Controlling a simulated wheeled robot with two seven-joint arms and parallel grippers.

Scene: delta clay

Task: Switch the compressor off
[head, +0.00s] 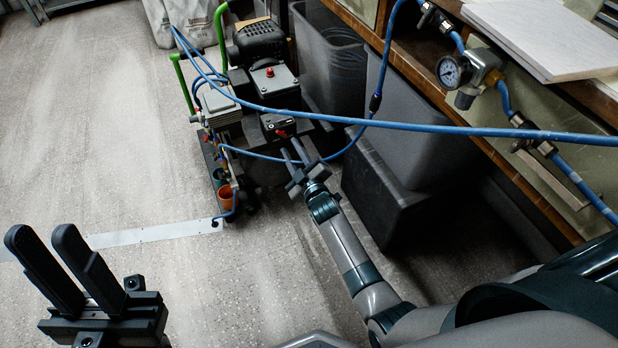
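The compressor (262,165) stands on the floor at the upper middle of the head view, dark, with green handles (221,32). A grey box (273,82) on it carries a red knob (268,71). A smaller black box (275,122) in front has a red lever (281,133). My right gripper (293,148) reaches in from the lower right, its fingertips just below the red lever. A narrow gap shows between its fingers, with nothing visible in it; I cannot tell whether they touch the lever. My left gripper (48,240) is open and empty at the lower left, far from the compressor.
A blue hose (420,128) crosses above the compressor and my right arm. Grey bins (400,125) stand right of the compressor, below a wooden bench (480,125) with a pressure gauge (450,70). The floor at left is clear.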

